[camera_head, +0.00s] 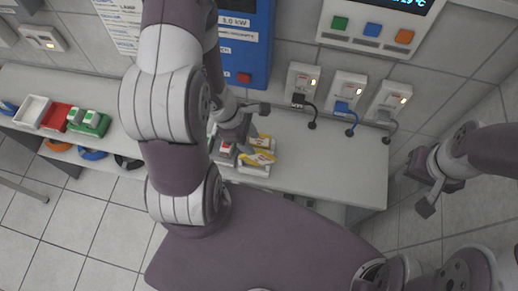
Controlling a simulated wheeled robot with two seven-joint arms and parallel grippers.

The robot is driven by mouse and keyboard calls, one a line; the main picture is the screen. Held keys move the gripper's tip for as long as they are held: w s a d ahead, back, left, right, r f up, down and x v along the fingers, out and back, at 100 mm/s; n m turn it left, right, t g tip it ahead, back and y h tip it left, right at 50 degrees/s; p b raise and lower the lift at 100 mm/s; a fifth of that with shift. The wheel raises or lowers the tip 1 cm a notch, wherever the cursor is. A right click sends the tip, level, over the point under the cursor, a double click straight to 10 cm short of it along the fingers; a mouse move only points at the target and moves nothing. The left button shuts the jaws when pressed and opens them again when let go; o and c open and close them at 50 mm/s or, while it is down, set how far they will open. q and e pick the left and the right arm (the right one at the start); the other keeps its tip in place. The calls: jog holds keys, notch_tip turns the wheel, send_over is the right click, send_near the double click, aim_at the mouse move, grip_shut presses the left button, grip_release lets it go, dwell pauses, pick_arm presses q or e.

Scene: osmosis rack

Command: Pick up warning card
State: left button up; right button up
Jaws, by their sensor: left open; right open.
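Small yellow cards lie on the white bench, one (263,158) in a white tray (254,171) and another, yellow and white with a red mark (264,142), just behind it. I cannot read which is the warning card. My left gripper (253,130) is open, pointing down just above and to the left of these cards, and it hides part of them. I cannot tell whether it touches them. My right gripper (421,186) is open and empty, off the bench's right end.
The white bench (330,165) is clear to the right of the cards. A box with a red top (226,148) sits left of them. Wall sockets (348,92) with plugged cables stand behind. Trays, a red box (56,117) and green holder (93,122) are at far left.

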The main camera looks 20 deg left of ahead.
aim_at(260, 156)
pick_arm(q)
jog(key=shift+s+d+f, duration=0.2)
jog(key=shift+d+f, duration=0.25)
jog(key=shift+f, duration=0.05)
jog(key=shift+s+d+f, duration=0.15)
jog(key=shift+d+f, duration=0.3)
jog(key=shift+f, duration=0.05)
jog(key=x, duration=0.3)
jog(key=w+x, duration=0.1)
jog(key=shift+a+f, duration=0.2)
jog(key=shift+f, duration=0.2)
jog(key=shift+s+f, duration=0.1)
jog(key=shift+f, duration=0.2)
jog(key=shift+s+d+r, duration=0.1)
jog(key=shift+s+d, duration=0.05)
jog(key=shift+s, duration=0.1)
jog(key=shift+w, duration=0.1)
grip_shut()
jog(key=shift+w, duration=0.1)
pick_arm(e)
jog(key=shift+w+d+f, duration=0.2)
jog(key=shift+d+f, duration=0.15)
jog(key=shift+f, duration=0.1)
